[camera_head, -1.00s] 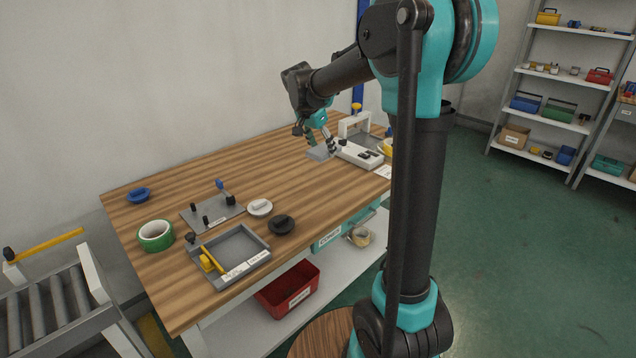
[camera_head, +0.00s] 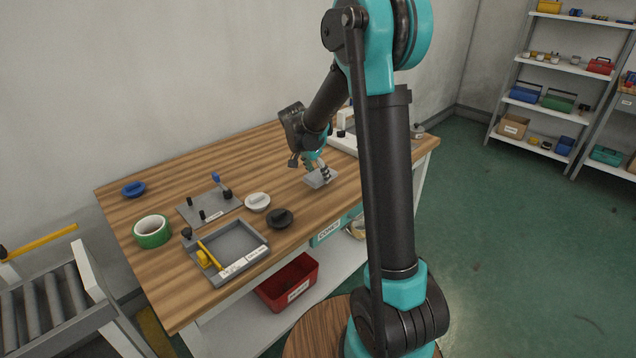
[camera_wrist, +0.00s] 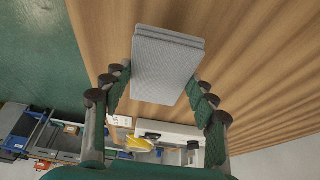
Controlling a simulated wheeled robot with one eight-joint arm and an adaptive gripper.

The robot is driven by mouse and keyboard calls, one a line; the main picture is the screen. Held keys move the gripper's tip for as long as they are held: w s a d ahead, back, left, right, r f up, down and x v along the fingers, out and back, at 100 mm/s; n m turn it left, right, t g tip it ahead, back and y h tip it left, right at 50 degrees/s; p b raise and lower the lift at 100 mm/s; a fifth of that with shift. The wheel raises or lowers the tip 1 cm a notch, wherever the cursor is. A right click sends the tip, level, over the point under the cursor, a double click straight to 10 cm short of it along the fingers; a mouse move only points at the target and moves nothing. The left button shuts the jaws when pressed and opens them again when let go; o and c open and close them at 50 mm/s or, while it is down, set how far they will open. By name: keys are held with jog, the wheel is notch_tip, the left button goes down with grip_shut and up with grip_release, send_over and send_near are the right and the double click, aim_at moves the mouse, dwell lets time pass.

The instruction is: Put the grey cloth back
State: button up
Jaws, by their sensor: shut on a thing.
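The grey cloth (camera_head: 320,178) is a folded, flat grey block. My gripper (camera_head: 317,164) is shut on it in the head view, over the right-middle part of the wooden table (camera_head: 270,152). In the wrist view the cloth (camera_wrist: 167,62) sits between the two green-padded fingers of my gripper (camera_wrist: 160,88), with bare wood behind it. Whether the cloth touches the table top or hangs just above it, I cannot tell.
A black round piece (camera_head: 280,218) and a white one (camera_head: 257,202) lie left of the cloth. A grey tray (camera_head: 236,247), a fixture plate (camera_head: 209,206) and green tape (camera_head: 152,231) are further left. A white device (camera_head: 345,139) stands behind my arm.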

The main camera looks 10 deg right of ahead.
aim_at(316, 176)
jog(key=shift+f, duration=2)
jog(key=o, duration=1.1)
jog(key=shift+f, duration=0.1)
jog(key=v, duration=1.1)
jog(key=shift+r, duration=0.4)
jog(key=s+d+f+n+y, duration=0.1)
jog(key=s+d+f+n, duration=0.1)
jog(key=s, duration=0.7)
jog(key=s+d+f+n+t+y, duration=0.1)
jog(key=s+d+f+n, duration=0.2)
jog(key=s, duration=0.6)
jog(key=s+d+f+n+y, duration=0.1)
jog(key=s+d+f+n, duration=0.2)
jog(key=s, duration=0.6)
jog(key=shift+s+d+f+n+y, duration=0.1)
jog(key=shift+f+n+y, duration=0.15)
jog(key=shift+n, duration=0.45)
jog(key=shift+s+d+f+n+y, duration=0.15)
jog(key=shift+f+n, duration=0.25)
jog(key=shift+n, duration=0.3)
